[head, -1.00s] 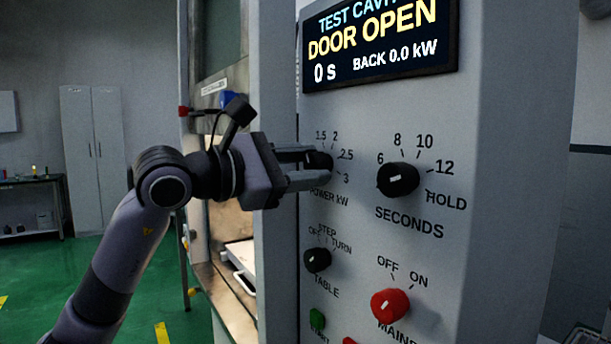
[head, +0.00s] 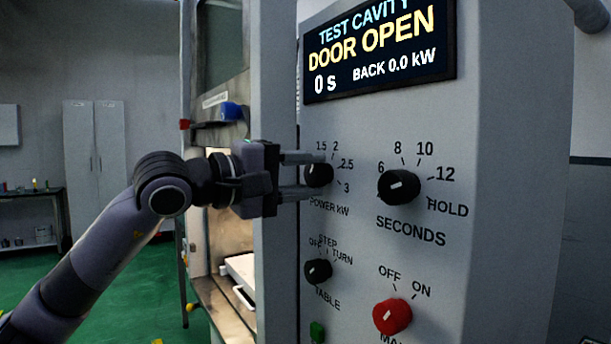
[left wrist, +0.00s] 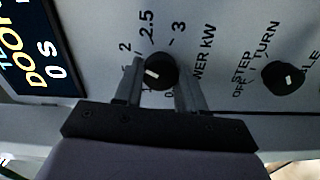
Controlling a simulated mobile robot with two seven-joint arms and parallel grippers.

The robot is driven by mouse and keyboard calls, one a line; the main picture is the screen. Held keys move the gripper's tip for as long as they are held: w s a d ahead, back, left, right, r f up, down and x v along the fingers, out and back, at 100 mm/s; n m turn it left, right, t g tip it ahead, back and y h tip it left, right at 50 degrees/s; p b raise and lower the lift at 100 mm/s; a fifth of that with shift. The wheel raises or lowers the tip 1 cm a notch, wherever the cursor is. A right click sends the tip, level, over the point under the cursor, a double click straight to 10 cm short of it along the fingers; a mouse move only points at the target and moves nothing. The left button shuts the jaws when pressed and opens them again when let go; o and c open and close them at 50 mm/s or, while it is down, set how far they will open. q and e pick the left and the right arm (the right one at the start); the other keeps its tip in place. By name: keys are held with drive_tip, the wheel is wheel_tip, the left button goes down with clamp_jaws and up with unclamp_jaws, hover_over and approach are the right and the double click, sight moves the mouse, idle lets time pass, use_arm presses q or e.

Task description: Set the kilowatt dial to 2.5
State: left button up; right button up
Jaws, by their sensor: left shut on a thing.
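The kilowatt dial (head: 320,174) is a black knob above the label "POWER kW", with marks 1.5, 2, 2.5 and 3 around it. My left gripper (head: 318,175) reaches it from the left, one finger above and one below, and is shut on it. In the left wrist view the dial (left wrist: 161,71) sits between the fingers of the left gripper (left wrist: 160,80). Its white mark points left in that picture, away from 2.5 and 3; the exact setting is hard to read. The display (head: 379,50) reads DOOR OPEN, 0 s, BACK 0.0 kW. My right gripper is not in view.
The seconds dial (head: 398,185) is right of the kilowatt dial. The table dial (head: 318,271) is below it, with the red mains knob (head: 392,317) at lower right and a green button (head: 317,331) below. The open cavity is left of the panel, behind my gripper.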

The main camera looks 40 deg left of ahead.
use_arm(q)
drive_tip(key=m, duration=0.3)
drive_tip(key=shift+m, duration=2.1)
drive_tip(key=o, duration=1.1)
drive_tip(key=shift+s, duration=0.1)
